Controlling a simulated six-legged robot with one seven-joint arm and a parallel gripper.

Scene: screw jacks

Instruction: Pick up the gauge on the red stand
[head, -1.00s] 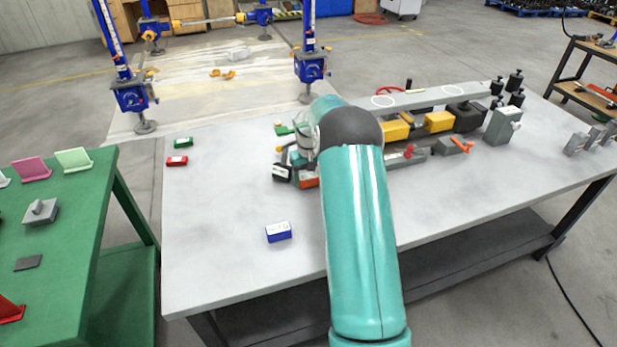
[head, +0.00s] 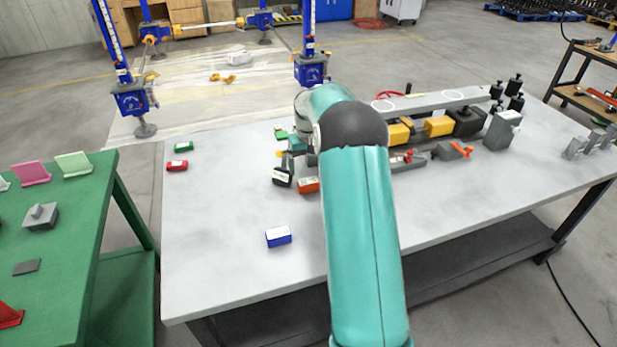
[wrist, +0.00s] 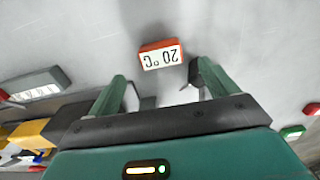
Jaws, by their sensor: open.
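A small orange-red block (wrist: 160,55) with a white face reading 20 °C lies beyond my fingertips in the wrist view. The same block (head: 307,185) is beside my arm in the head view. A red block with a white label (head: 177,166) sits at the table's left side and shows at the wrist view's right edge (wrist: 312,108). I cannot tell which is the gauge on the red stand. My gripper (wrist: 161,78) is open and empty, its green fingers spread apart.
A dark block (wrist: 195,75) is close to the right finger. A green block (head: 183,147) and a blue block (head: 278,236) stand on the grey table (head: 225,205). Yellow and dark parts (head: 438,126) crowd behind my arm. The table's left front is mostly clear.

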